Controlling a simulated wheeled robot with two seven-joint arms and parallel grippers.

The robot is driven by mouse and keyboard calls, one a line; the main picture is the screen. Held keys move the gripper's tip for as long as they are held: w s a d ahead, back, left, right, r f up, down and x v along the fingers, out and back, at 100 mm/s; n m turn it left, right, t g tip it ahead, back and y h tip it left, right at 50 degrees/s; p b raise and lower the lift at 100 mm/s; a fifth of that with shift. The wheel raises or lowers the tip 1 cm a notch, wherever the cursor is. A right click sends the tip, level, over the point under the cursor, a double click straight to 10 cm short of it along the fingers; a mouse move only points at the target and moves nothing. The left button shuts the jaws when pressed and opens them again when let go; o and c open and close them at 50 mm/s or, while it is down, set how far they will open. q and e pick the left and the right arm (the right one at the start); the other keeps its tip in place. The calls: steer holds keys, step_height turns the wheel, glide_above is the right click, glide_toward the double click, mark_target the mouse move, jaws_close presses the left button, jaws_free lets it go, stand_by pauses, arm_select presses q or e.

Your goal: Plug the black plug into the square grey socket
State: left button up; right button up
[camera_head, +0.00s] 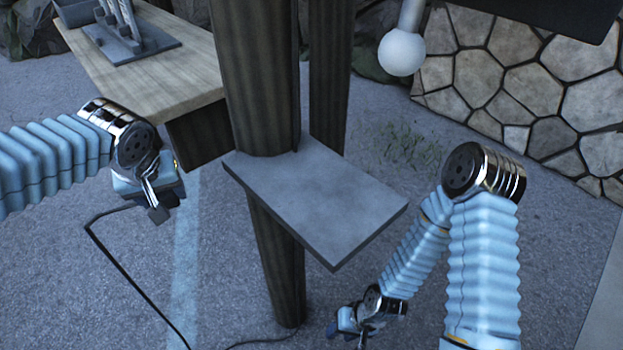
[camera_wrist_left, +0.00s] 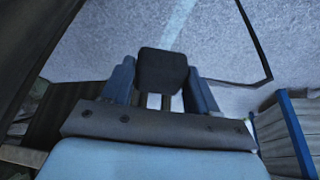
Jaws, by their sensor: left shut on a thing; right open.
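My left gripper (camera_head: 152,198) is shut on the black plug (camera_head: 159,214), left of the wooden post and above the paving. In the left wrist view, the plug (camera_wrist_left: 162,70) sits between the two blue fingers of the left gripper (camera_wrist_left: 161,88). A black cable (camera_head: 122,268) runs from the plug and hangs toward the ground. My right gripper (camera_head: 345,324) is low at the bottom of the head view, right of the post; it is open, and its fingers show only small. I cannot make out the square grey socket in either view.
A flat grey shelf (camera_head: 315,205) is fixed to the wooden post (camera_head: 258,80). A wooden table (camera_head: 165,75) at the upper left holds a grey rack (camera_head: 130,45). A white globe lamp (camera_head: 401,53) hangs before a stone wall (camera_head: 500,75). Open paving lies left of the post.

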arm_select(q)
steer(key=d+f+m+h, duration=0.1)
steer(key=d+f+m, duration=0.2)
steer(key=f, duration=1.5)
steer(key=shift+w+f, duration=0.4)
steer(key=shift+d, duration=0.1)
